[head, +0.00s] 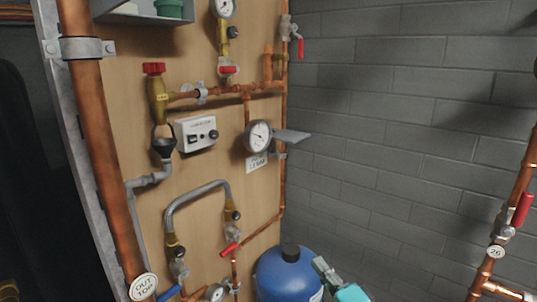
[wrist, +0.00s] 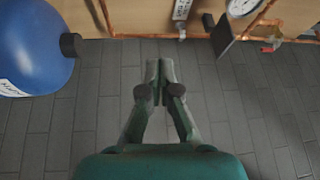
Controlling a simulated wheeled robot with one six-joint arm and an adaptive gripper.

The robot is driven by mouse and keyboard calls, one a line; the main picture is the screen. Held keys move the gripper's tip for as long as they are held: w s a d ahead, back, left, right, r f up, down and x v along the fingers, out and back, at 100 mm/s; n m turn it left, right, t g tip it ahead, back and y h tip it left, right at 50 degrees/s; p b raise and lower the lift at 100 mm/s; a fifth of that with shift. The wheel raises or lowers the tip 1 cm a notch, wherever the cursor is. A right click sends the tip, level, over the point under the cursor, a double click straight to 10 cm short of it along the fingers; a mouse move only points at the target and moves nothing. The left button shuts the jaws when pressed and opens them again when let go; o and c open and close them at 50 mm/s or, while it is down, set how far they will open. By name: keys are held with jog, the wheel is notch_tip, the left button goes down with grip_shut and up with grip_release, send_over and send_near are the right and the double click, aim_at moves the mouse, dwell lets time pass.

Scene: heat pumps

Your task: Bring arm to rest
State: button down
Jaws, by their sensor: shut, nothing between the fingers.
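My gripper (wrist: 159,82) points away from the wrist camera, with its two grey-green fingers together and nothing between them. In the head view, part of my gripper (head: 322,268) shows at the bottom, just right of the blue tank (head: 284,272). The fingertips appear close to the tank in that picture; I cannot tell the gap. In the wrist view the tank (wrist: 32,45) is at the upper left, clear of the fingers.
The wooden panel (head: 215,150) carries copper pipes, gauges, valves and a control box (head: 195,133). A grey plate (head: 292,136) juts out beside the round gauge (head: 258,135). A copper pipe with a red-handled valve (head: 522,209) stands at right. The grey brick wall (head: 400,130) is bare between.

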jog(key=s+d+f+n+g+h, duration=0.1)
jog(key=s+d+f+h, duration=0.2)
jog(key=s+f, duration=0.7)
jog(key=s+d+f+n+h, duration=0.2)
jog(key=s+f+h, duration=0.1)
jog(key=s+f, duration=0.75)
jog(key=s+d+r+n+g+h, duration=0.1)
jog(key=s+n, duration=0.8)
jog(key=s, duration=1.7)
jog(key=shift+s+d+r+g+h, duration=0.25)
jog(key=shift+d+r+g+h, duration=0.15)
jog(key=shift+h, duration=0.2)
jog(key=c, duration=1.9)
grip_release()
